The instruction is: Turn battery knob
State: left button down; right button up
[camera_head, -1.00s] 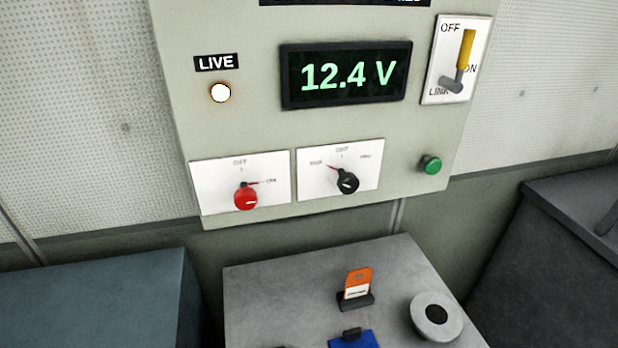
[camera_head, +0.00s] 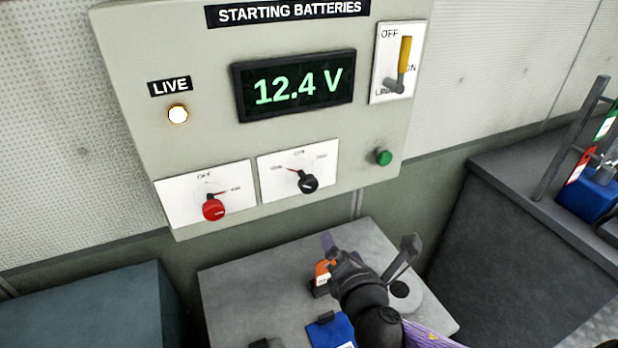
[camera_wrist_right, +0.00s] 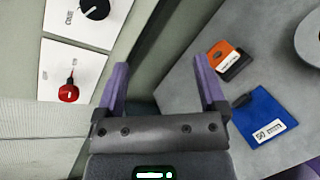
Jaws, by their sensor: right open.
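The battery panel (camera_head: 420,150) is on the wall, titled "STARTING BATTERIES". Its red knob (camera_head: 213,208) is at the lower left on a white plate, with its red pointer toward the right-hand mark. A black knob (camera_head: 307,182) is on the plate to its right, with its red pointer toward the upper-left mark. In the right wrist view the red knob (camera_wrist_right: 68,92) is left of the fingers and the black knob (camera_wrist_right: 95,8) is at the top. My right gripper (camera_head: 369,246) is open and empty, below and right of the knobs, over the grey box. My left gripper is out of view.
The panel has a 12.4 V display (camera_head: 297,85), a lit LIVE lamp (camera_head: 177,114), a yellow lever (camera_head: 404,55) and a green button (camera_head: 383,157). The grey box top (camera_head: 235,285) bears an orange tag (camera_head: 322,271) and a blue tag (camera_head: 330,332). Blue-grey box (camera_head: 90,310) at left.

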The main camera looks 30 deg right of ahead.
aim_at(311, 187)
jog(key=w+r+n+t+y, duration=0.1)
jog(key=w+n, duration=0.3)
jog(key=w+r+n+t+y, duration=0.1)
jog(key=w+r+n, duration=0.1)
jog(key=w+n, duration=0.2)
jog(key=w+r+n+t+y+b, duration=0.1)
jog(key=w+n, duration=0.3)
jog(key=w, duration=0.1)
jog(key=shift+w+d+r+n+t, duration=0.2)
jog(key=shift+w+r+n+t, duration=0.1)
jog(key=shift+w+r+t, duration=0.1)
jog(key=shift+s, duration=0.1)
grip_shut()
